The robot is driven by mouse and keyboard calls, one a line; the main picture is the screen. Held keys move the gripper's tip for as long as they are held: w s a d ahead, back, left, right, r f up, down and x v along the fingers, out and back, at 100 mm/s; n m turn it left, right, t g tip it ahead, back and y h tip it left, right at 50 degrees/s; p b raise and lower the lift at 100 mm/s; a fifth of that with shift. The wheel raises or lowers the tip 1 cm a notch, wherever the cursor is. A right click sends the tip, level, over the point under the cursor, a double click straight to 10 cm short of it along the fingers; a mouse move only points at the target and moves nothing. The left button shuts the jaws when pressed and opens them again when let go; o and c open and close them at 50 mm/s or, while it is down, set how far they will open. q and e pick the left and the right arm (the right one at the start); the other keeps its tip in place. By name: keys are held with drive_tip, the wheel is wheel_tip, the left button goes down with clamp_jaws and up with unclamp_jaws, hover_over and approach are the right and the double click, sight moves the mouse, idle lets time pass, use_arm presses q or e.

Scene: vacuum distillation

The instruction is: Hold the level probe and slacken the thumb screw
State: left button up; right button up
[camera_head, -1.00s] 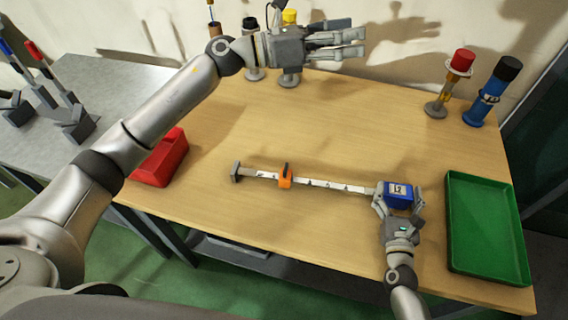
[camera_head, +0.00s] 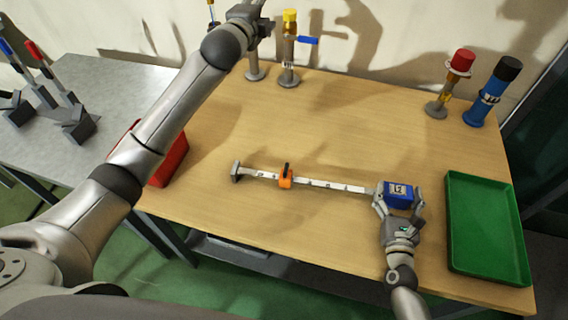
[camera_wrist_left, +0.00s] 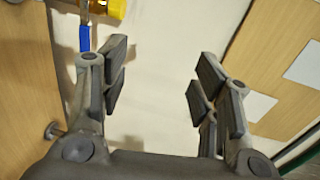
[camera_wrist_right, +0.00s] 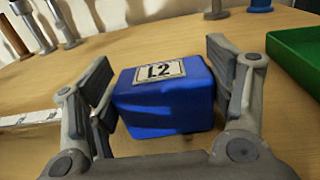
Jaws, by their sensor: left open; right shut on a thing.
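The level probe lies across the table as a pale marked bar (camera_head: 330,185) with a blue block (camera_head: 398,194) labelled L2 at its right end. A grey end piece (camera_head: 236,171) is at its left end. An orange slider (camera_head: 286,182) with a dark upright screw (camera_head: 287,168) sits on the bar; I take this as the thumb screw. My right gripper (camera_head: 399,196) is shut on the blue block, which also shows between its fingers in the right wrist view (camera_wrist_right: 165,100). My left gripper (camera_wrist_left: 160,75) is open and empty, raised near the back wall, far from the probe.
A yellow-capped stand (camera_head: 289,50) with a blue handle is at the back, near my left gripper. A red-capped stand (camera_head: 450,82) and a blue cylinder (camera_head: 490,92) stand back right. A green tray (camera_head: 487,180) lies right, a red bin (camera_head: 172,160) left.

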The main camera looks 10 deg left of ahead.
use_arm(q)
wheel_tip(320, 180, down, 9)
drive_tip(key=s+n+g, duration=0.2)
drive_tip(key=s+g, duration=0.1)
drive_tip(key=g, duration=0.2)
drive_tip(key=m+g+h, duration=0.2)
drive_tip(key=g+h, duration=0.2)
drive_tip(key=g, duration=0.8)
approach(286, 168)
drive_tip(key=x, duration=0.8)
drive_tip(key=shift+d+f, duration=0.1)
drive_tip(key=shift+f, duration=0.25)
drive_tip(key=c, duration=1)
drive_tip(key=shift+n, duration=0.3)
drive_tip(key=shift+c, duration=0.2)
